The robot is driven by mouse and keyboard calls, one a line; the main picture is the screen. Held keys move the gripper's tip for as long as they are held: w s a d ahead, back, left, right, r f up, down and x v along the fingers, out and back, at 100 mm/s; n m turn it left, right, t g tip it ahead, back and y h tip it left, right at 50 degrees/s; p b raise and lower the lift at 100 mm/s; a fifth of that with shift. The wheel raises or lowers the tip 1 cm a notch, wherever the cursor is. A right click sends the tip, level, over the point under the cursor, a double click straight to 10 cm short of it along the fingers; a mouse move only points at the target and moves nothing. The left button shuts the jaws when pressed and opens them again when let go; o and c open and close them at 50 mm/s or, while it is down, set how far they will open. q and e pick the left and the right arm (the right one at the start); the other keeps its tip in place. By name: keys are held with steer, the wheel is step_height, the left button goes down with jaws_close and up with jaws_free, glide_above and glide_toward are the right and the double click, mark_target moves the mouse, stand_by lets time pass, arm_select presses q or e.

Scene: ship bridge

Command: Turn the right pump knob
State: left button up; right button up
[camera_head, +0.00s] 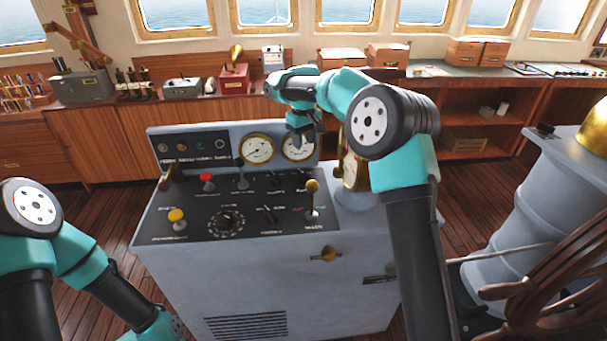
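A grey control console (260,265) stands in the middle, with a sloping black panel (190,213) on top. Small black knobs sit on it, one towards the upper middle (276,182) and one lower (268,212); their labels are too small to read, so I cannot tell which is the right pump knob. A larger round dial (227,222) is at the lower middle. My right gripper (301,138) points down in front of the right gauge (299,147), above the panel's back right part. Whether its fingers are apart is unclear. My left gripper is out of view; its arm runs off the bottom left.
The panel also bears a red-topped lever (207,181), a yellow knob (177,217) and a brass-topped lever (312,193). A wooden ship's wheel (550,275) stands at the right. My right arm hides the console's right side.

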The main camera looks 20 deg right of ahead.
mark_target(303, 173)
step_height(303, 173, down, 14)
steer(key=shift+r, duration=0.2)
stand_by(0.4)
jaws_close()
